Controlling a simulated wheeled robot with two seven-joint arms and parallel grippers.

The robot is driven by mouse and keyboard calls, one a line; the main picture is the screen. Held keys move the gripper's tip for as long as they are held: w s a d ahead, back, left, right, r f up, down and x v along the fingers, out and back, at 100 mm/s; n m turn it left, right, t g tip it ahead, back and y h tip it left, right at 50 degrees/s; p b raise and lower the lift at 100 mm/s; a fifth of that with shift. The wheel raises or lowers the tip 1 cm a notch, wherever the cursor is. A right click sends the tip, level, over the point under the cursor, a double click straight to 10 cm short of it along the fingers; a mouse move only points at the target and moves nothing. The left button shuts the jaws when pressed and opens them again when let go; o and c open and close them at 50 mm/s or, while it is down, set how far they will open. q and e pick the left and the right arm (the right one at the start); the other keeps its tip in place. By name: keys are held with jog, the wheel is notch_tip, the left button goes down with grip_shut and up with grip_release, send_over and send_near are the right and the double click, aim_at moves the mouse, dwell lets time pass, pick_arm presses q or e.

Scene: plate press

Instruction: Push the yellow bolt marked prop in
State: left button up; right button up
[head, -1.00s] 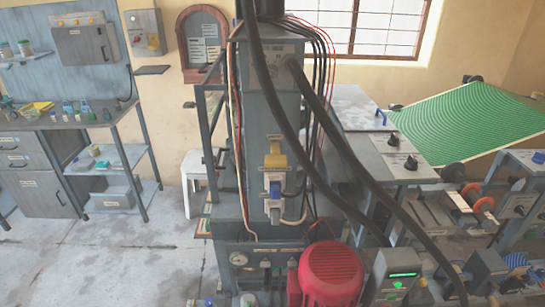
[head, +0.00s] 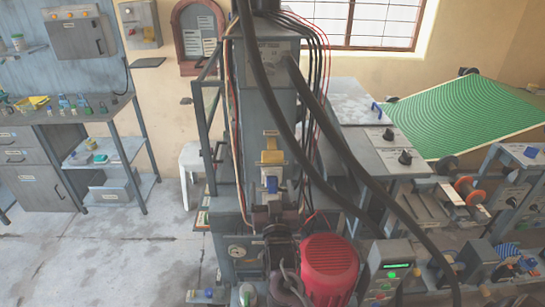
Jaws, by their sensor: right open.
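The yellow bolt (head: 271,157) is on the front of the tall grey press column (head: 272,110), with a small label above it. Just below it is a blue piece in a pale fitting (head: 271,184). My right gripper (head: 275,211) comes up from the bottom of the head view in front of the column. It is open, with its dark fingers below the blue piece and apart from the yellow bolt. It hides the lower part of the pale fitting. My left gripper is not in view.
A red motor (head: 329,268) stands close to the right of my right arm. Thick black hoses (head: 345,155) cross the column's right side. A gauge (head: 237,251) is at the lower left. Open floor lies to the left.

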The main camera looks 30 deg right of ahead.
aim_at(273, 162)
jog(key=r, duration=0.1)
jog(key=r+t+h, duration=0.1)
jog(key=d+r+h, duration=0.1)
jog(key=shift+w+m, duration=0.35)
jog(key=shift+m, duration=0.05)
jog(key=p+x, duration=0.3)
jog(key=x, duration=0.4)
